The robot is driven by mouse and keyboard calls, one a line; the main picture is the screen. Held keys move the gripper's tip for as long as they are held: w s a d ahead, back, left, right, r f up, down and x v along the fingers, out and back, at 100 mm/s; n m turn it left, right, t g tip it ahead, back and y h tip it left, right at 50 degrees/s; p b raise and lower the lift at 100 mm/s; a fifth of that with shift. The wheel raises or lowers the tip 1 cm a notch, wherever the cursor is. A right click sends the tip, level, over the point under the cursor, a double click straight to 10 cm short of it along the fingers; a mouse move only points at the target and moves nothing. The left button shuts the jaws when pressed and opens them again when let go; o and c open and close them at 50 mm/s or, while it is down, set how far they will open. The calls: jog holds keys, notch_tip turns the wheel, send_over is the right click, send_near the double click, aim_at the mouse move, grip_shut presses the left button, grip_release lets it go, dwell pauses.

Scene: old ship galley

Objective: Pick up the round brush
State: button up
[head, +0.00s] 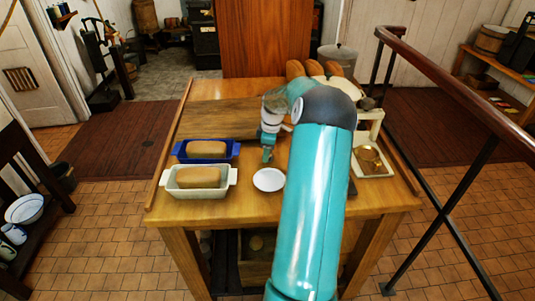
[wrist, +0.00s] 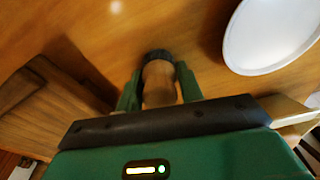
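The round brush (wrist: 158,80) shows in the wrist view, with a pale wooden body and a dark round end pointing away from the camera. My gripper (wrist: 159,85) has one green finger on each side of it, close against its sides, and looks shut on it. In the head view my gripper (head: 267,155) points down, low over the wooden table (head: 215,210), behind a small white plate (head: 269,180). I cannot make out the brush in the head view. Whether it touches the table is not clear.
A blue loaf tin (head: 178,152) and a cream loaf tin (head: 222,190) stand left of the gripper, each holding bread. The white plate (wrist: 268,40) is close by in the wrist view.

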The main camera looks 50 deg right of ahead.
jog(key=c, duration=0.4)
jog(key=shift+r, duration=0.1)
jog(key=shift+r, duration=0.5)
jog(key=r, duration=0.2)
jog(key=shift+a+r, duration=0.2)
jog(key=shift+r, duration=0.1)
jog(key=a+r, duration=0.3)
jog(key=a, duration=0.1)
jog(key=a+r, duration=0.3)
jog(key=a, duration=0.2)
jog(key=a+r, duration=0.3)
jog(key=a, duration=0.1)
jog(key=shift+s+a+r, duration=0.1)
jog(key=shift+a+r, duration=0.05)
jog(key=shift+a, duration=0.2)
